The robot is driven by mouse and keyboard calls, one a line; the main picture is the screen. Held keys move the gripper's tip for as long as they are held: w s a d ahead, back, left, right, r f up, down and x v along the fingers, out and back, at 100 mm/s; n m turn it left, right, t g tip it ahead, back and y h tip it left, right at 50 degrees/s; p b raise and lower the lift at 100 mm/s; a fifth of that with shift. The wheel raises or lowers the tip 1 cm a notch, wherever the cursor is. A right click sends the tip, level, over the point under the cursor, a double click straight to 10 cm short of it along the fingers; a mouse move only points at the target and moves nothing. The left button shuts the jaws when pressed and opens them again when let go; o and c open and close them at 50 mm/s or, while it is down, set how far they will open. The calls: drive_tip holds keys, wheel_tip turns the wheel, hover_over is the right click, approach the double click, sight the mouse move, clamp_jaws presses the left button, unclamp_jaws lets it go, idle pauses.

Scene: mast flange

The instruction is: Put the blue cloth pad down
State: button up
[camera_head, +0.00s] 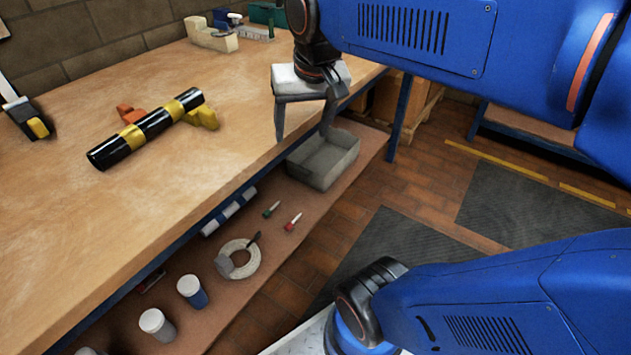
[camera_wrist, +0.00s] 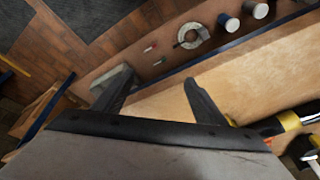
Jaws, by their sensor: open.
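I cannot make out a blue cloth pad in either view. My gripper (camera_head: 304,122) is open over the right edge of the wooden workbench (camera_head: 90,220), fingers pointing down. In the wrist view, the two dark fingers of my gripper (camera_wrist: 158,80) are spread apart. Nothing shows between them, and the bench edge passes beyond their tips.
A black-and-yellow tube (camera_head: 158,126) lies on the bench with orange and yellow pieces beside it. A vise-like block (camera_head: 212,35) stands at the back. Below, a shelf holds a grey bin (camera_head: 322,163), a rope coil (camera_head: 240,260) and cups (camera_head: 192,290).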

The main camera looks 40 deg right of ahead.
drive_tip(key=s+a+f+n+t, duration=0.1)
drive_tip(key=s+a+f+n, duration=0.1)
drive_tip(key=s+f, duration=0.6)
drive_tip(key=shift+a+f+n, duration=0.15)
drive_tip(key=shift+f+n, duration=0.1)
drive_tip(key=shift+n, duration=0.65)
